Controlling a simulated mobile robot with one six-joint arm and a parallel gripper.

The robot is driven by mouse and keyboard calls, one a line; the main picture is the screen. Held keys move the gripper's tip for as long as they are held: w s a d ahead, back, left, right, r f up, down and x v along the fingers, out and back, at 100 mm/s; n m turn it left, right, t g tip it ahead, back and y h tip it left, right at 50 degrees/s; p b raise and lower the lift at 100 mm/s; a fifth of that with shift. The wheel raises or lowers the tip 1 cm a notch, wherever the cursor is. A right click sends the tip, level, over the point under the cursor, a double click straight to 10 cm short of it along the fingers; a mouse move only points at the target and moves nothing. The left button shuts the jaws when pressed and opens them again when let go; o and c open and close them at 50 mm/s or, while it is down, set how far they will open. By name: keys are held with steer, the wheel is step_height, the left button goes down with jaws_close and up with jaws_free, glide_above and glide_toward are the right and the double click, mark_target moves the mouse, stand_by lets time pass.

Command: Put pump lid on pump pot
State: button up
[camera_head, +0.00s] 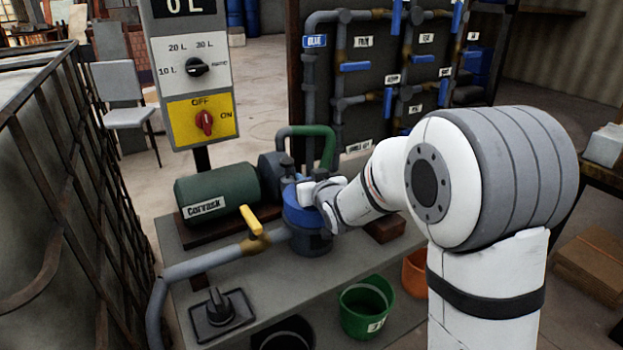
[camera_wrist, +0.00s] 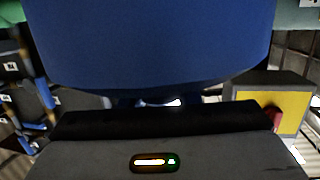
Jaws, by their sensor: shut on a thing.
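The pump pot (camera_head: 309,241) is a dark cylinder with a blue upper part, standing on the grey bench. The blue pump lid (camera_head: 291,193) is at the top of the pot, with my gripper (camera_head: 308,193) on its right side. My gripper is shut on the lid. In the wrist view the blue lid (camera_wrist: 150,45) fills the top, close in front of the dark gripper body. The gripper hides part of the lid, and I cannot tell whether the lid is seated on the pot or just above it.
A green motor (camera_head: 217,192) and a pipe with a yellow valve handle (camera_head: 251,221) lie left of the pot. A dark plate with a knob (camera_head: 222,311) is at the bench's front left. A green bucket (camera_head: 367,307) stands below. A control panel (camera_head: 190,70) rises behind.

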steer(key=shift+f, duration=0.2)
steer(key=o, duration=0.8)
steer(key=shift+c, duration=0.2)
steer(key=b+v, duration=0.1)
steer(key=v, duration=1)
steer(key=shift+s+r, duration=0.1)
steer(key=s+d+r+m+g+h+p, duration=0.3)
steer(key=s+d+r+g+h+p, duration=0.25)
steer(key=s+d+p, duration=0.45)
steer(key=s+d+r+g+p, duration=0.2)
steer(key=s+d+g+p, duration=0.1)
steer(key=s, duration=0.4)
steer(key=s+d+r+m+g+p, duration=0.1)
steer(key=s+d+r+g+p, duration=0.2)
steer(key=s, duration=0.5)
steer(key=shift+s+m+h+p, duration=0.25)
steer(key=shift+m+h+p, duration=0.1)
steer(key=shift+p, duration=0.4)
